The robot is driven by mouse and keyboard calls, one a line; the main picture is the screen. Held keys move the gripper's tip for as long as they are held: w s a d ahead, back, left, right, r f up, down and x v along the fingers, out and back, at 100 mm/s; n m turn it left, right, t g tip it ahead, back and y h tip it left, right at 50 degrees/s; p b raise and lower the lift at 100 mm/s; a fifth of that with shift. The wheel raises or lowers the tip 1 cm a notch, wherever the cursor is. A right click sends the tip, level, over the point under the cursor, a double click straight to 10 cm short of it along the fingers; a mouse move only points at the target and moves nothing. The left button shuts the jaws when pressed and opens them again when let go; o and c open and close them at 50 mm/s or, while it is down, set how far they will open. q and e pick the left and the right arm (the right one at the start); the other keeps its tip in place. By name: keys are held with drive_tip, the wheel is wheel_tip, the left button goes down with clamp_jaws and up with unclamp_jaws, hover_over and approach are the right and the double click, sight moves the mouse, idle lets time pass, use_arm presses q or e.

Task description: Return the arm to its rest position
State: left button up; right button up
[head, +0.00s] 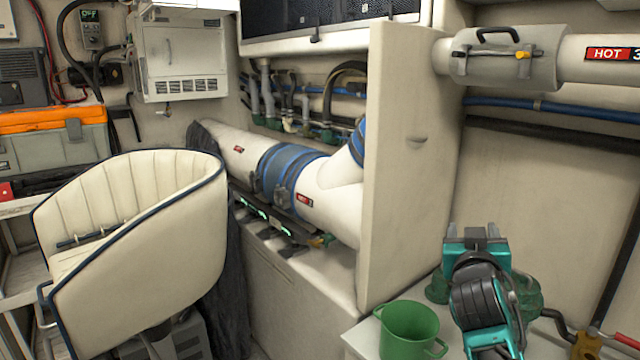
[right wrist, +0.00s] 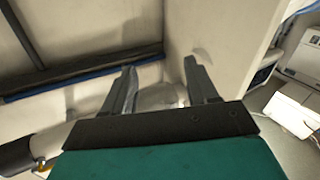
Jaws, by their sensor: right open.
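My right arm, teal and black, rises from the bottom right of the head view. Its gripper (head: 472,231) points up and away, in front of the bare cream wall and below the hot pipe. In the right wrist view, the two grey fingers of the right gripper (right wrist: 160,72) stand well apart. I see nothing held between them; a grey rounded surface shows in the background. My left gripper is in neither view.
A green mug (head: 408,332) stands left of my right arm on a white surface (head: 362,338). A clear green vessel (head: 527,292) is partly hidden behind the arm. A cream panel (head: 400,170) rises to the left. A pipe labelled HOT (head: 590,62) crosses above. A padded seat (head: 140,240) stands left.

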drive_tip(key=s+a+f+n+g+y, duration=0.1)
drive_tip(key=s+a+f+n+y, duration=0.15)
drive_tip(key=s+f, duration=0.6)
drive_tip(key=s+a+f+n+g+y, duration=0.2)
drive_tip(key=s+a+f+y, duration=0.1)
drive_tip(key=f, duration=1.1)
drive_tip(key=s+a+f+g+y, duration=0.1)
drive_tip(key=s+f, duration=0.4)
drive_tip(key=s, duration=0.4)
drive_tip(key=s+a+f+g+y, duration=0.1)
drive_tip(key=s+a+f+y, duration=0.1)
drive_tip(key=s+f, duration=0.4)
drive_tip(key=s, duration=0.2)
drive_tip(key=shift+s+a+f+g, duration=0.2)
drive_tip(key=shift+s+a+g, duration=0.1)
drive_tip(key=shift+s+g, duration=0.1)
